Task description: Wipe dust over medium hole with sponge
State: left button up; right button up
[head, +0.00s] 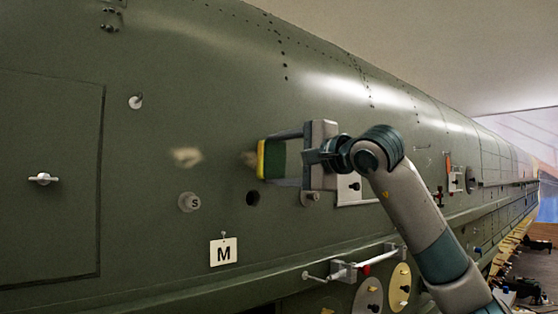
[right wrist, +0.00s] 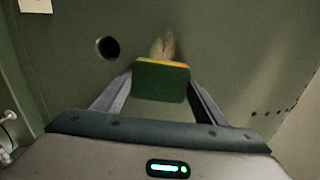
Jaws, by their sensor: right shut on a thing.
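My right gripper (head: 283,158) is shut on a sponge (head: 272,160) with a yellow face and a green body. The sponge's yellow face points at the green fuselage (head: 150,230). In the right wrist view the sponge (right wrist: 161,84) sits between both fingers. A pale dust smudge (head: 249,158) shows just beyond the sponge, partly hidden by it; it also shows in the wrist view (right wrist: 162,47). I cannot tell whether the sponge touches the skin. A dark round open hole (head: 253,198) lies just below the sponge. A white "M" tag (head: 223,252) hangs below and left of it. My left gripper is not in view.
A second dust smudge (head: 186,157) lies to the left, above a grey round plug marked "S" (head: 188,202). A pin (head: 135,101) and a latch handle (head: 42,178) stick out farther left. A rail with clamps and discs (head: 368,294) juts out below.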

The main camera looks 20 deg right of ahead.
aim_at(239, 159)
jog(key=shift+a, duration=0.15)
jog(key=shift+s+a, duration=0.2)
jog(key=shift+a, duration=0.2)
jog(key=shift+s+a+b, duration=0.25)
jog(key=shift+a+b, duration=0.05)
jog(key=shift+a, duration=0.35)
jog(key=shift+s+a+b, duration=0.2)
jog(key=shift+a+b, duration=0.1)
jog(key=shift+a, duration=0.35)
jog(key=shift+s+a+b, duration=0.3)
jog(key=shift+a, duration=0.55)
jog(key=shift+s+a+b, duration=0.3)
jog(key=shift+a, duration=0.55)
jog(key=shift+s, duration=0.15)
jog(key=shift+s+d+f+b, duration=0.1)
jog(key=shift+s+d+b, duration=0.05)
jog(key=shift+s+b, duration=0.35)
jog(key=shift+b+v, duration=0.8)
jog(key=shift+v, duration=1.5)
